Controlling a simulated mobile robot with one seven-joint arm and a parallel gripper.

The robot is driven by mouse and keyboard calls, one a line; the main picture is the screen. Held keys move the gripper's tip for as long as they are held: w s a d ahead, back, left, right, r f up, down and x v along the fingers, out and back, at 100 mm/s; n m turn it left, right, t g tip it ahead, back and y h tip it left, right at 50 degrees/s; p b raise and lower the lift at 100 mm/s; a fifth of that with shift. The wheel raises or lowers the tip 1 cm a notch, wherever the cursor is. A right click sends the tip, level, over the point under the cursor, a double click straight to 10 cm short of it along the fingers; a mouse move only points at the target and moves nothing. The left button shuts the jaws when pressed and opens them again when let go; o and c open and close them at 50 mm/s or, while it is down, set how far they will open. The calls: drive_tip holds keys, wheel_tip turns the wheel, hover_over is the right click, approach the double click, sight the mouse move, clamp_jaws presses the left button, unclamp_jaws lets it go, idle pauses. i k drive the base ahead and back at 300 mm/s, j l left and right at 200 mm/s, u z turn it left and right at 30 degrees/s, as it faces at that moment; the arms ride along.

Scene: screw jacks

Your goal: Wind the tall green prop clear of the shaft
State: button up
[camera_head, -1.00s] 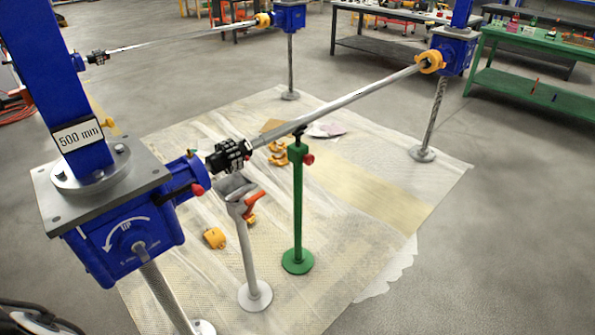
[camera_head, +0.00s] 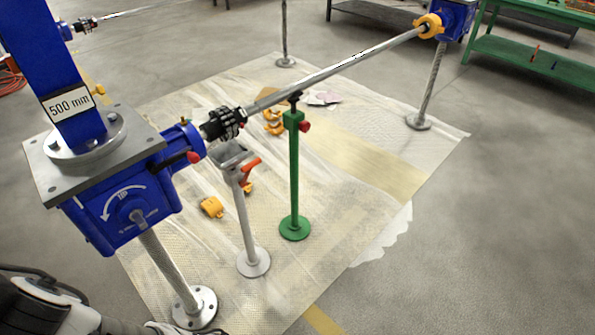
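The tall green prop (camera_head: 294,180) stands upright on a round green foot on the sheet. It has a red knob (camera_head: 304,126) near its top and a small dark head (camera_head: 294,98). The head meets the underside of the long silver shaft (camera_head: 340,68) in the picture; I cannot tell whether it touches. The shaft runs from a black coupling (camera_head: 224,124) by the near blue screw jack (camera_head: 125,210) to a yellow-orange collar (camera_head: 430,25) at the far right jack (camera_head: 455,18). My gripper is not in view; parts of my arm show at the lower left.
A shorter grey prop (camera_head: 244,215) with an orange handle (camera_head: 250,165) stands left of the green one. Orange parts (camera_head: 212,207) lie on the pale sheet (camera_head: 330,220). The floor at right (camera_head: 500,220) is clear. A green bench (camera_head: 530,60) stands at the back right.

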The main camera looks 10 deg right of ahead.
sight(304, 126)
drive_tip(key=i+l+u, duration=0.1)
drive_tip(key=u, duration=0.25)
drive_tip(key=i+l+u, duration=0.1)
drive_tip(key=l+u, duration=0.2)
drive_tip(key=i+l+u, duration=0.1)
drive_tip(key=l, duration=0.2)
drive_tip(key=i+l+u, duration=0.15)
drive_tip(key=l, duration=0.15)
drive_tip(key=i+l+u, duration=0.1)
drive_tip(key=l, duration=0.2)
drive_tip(key=i+l, duration=0.15)
drive_tip(key=l, duration=0.35)
drive_tip(key=i+l, duration=0.1)
drive_tip(key=l, duration=0.4)
drive_tip(key=i+l+u, duration=0.1)
drive_tip(key=l, duration=0.4)
drive_tip(key=i+l, duration=0.2)
drive_tip(key=l, duration=0.3)
drive_tip(key=i+l, duration=0.1)
drive_tip(key=l, duration=0.4)
drive_tip(key=i+l+u, duration=0.1)
drive_tip(key=l, duration=0.4)
drive_tip(key=k+j+z, duration=0.1)
drive_tip(key=k+z, duration=0.25)
drive_tip(key=k, duration=0.6)
